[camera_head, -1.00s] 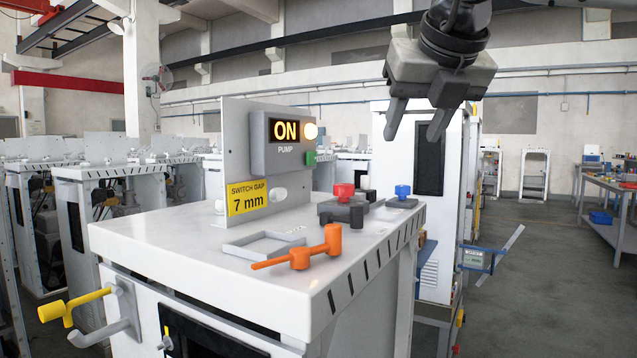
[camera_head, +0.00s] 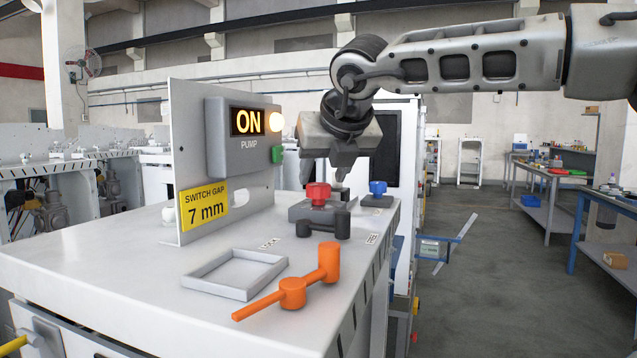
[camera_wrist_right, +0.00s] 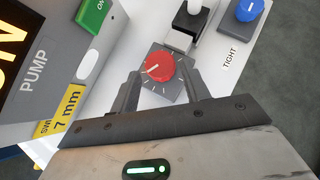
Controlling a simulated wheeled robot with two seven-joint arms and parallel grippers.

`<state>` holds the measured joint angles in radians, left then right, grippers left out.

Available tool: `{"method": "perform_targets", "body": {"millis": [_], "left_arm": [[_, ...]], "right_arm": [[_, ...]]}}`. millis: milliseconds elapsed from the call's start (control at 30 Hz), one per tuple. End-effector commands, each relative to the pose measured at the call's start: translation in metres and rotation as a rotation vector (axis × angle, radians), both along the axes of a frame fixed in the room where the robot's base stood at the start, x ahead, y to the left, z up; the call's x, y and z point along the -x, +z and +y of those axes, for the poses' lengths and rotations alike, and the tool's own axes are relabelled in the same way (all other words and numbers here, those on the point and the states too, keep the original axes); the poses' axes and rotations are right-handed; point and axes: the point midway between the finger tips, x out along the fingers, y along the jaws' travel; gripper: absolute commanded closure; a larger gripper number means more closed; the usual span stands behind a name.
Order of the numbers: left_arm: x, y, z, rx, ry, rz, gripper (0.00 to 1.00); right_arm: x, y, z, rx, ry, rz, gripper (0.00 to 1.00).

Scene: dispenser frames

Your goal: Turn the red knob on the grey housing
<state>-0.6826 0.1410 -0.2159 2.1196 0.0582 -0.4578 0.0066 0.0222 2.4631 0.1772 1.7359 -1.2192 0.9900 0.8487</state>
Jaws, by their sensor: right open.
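The red knob (camera_head: 318,193) stands on a small grey housing (camera_head: 299,211) near the right edge of the white cabinet top. In the right wrist view the red knob (camera_wrist_right: 159,67) is round with a white pointer line, and the housing (camera_wrist_right: 168,91) has white tick marks. My right gripper (camera_head: 324,172) is open and points down by the knob, its fingers above the cabinet top. In the wrist view its fingers (camera_wrist_right: 160,88) lie on both sides of the knob and housing; I cannot tell if they touch. My left gripper is not in view.
A blue knob (camera_head: 377,188) sits right of the housing, and a black handle (camera_head: 323,225) in front. An upright panel (camera_head: 187,150) with a lit ON pump box (camera_head: 244,137) stands left.

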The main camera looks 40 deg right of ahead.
Motion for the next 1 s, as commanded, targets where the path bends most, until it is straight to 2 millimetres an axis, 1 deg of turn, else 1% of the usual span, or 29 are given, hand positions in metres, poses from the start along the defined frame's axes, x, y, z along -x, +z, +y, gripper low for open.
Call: {"method": "perform_targets", "body": {"millis": [33,100,300,633,667,700,767,800,900,1000], "left_arm": [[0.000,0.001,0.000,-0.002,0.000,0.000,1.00],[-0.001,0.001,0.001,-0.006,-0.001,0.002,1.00],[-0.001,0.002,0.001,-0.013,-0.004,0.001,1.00],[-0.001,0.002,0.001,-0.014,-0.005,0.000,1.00],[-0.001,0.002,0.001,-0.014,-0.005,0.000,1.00],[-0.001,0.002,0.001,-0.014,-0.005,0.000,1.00],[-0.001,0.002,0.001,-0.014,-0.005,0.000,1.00],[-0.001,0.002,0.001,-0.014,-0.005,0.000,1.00],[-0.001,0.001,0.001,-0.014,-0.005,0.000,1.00],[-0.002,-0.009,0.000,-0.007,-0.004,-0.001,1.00]], "right_arm": [[-0.006,-0.007,-0.004,0.000,-0.001,0.004,0.54],[-0.013,-0.015,-0.007,0.000,-0.001,0.005,0.54],[-0.026,-0.028,-0.012,0.000,-0.001,0.001,0.54],[-0.028,-0.031,-0.014,0.001,-0.001,-0.001,0.54],[-0.028,-0.031,-0.014,0.001,-0.001,-0.001,0.56],[-0.028,-0.031,-0.014,0.001,-0.001,-0.001,0.68],[-0.028,-0.031,-0.014,0.001,-0.001,-0.001,0.84],[-0.028,-0.031,-0.014,0.001,-0.001,-0.001,0.85],[-0.028,-0.032,-0.014,0.001,-0.004,-0.001,0.85],[-0.029,-0.035,-0.014,0.003,-0.034,-0.001,0.85]]}}
